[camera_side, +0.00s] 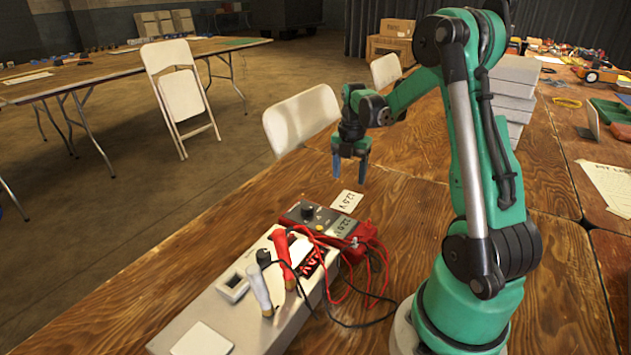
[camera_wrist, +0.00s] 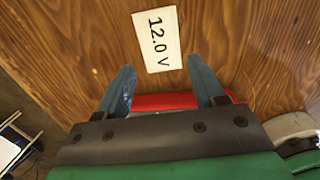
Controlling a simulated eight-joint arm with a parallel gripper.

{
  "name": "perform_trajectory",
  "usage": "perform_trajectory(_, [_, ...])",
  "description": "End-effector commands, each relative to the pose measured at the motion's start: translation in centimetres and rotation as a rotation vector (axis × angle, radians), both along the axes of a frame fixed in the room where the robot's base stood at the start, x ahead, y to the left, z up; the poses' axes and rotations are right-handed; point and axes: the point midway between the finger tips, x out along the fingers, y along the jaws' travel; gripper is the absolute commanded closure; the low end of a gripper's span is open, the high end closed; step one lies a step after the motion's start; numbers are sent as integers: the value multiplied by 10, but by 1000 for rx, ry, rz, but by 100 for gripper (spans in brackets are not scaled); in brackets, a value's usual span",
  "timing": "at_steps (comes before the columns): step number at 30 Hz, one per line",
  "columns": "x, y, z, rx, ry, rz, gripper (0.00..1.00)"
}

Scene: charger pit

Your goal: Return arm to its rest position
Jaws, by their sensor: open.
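My gripper (camera_side: 350,167) hangs over the wooden table with its two blue fingers pointing down, open and empty. It stands beyond the charger, above the far part of the table. A white card reading 12.0 V (camera_wrist: 157,40) lies on the table in front of the fingertips. In the side view the card (camera_side: 347,201) lies next to a red and grey meter (camera_side: 310,216).
A grey charger box (camera_side: 222,310) with a red and a white clamp (camera_side: 260,290) stands at front, with red and black cables (camera_side: 368,270) beside it. Grey stacked boxes (camera_side: 512,95) stand behind my arm. A white chair (camera_side: 300,118) stands at the table's left edge.

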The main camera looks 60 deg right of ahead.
Motion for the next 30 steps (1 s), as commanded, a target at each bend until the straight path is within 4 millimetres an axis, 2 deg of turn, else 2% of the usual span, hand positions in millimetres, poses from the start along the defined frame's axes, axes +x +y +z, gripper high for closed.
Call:
perform_trajectory(19, [3, 5, 2, 0, 0, -8, 38])
perform_trajectory(23, [10, 18, 6, 0, 0, -40, 38])
perform_trajectory(30, [29, 64, 18, 0, 0, -155, 38])
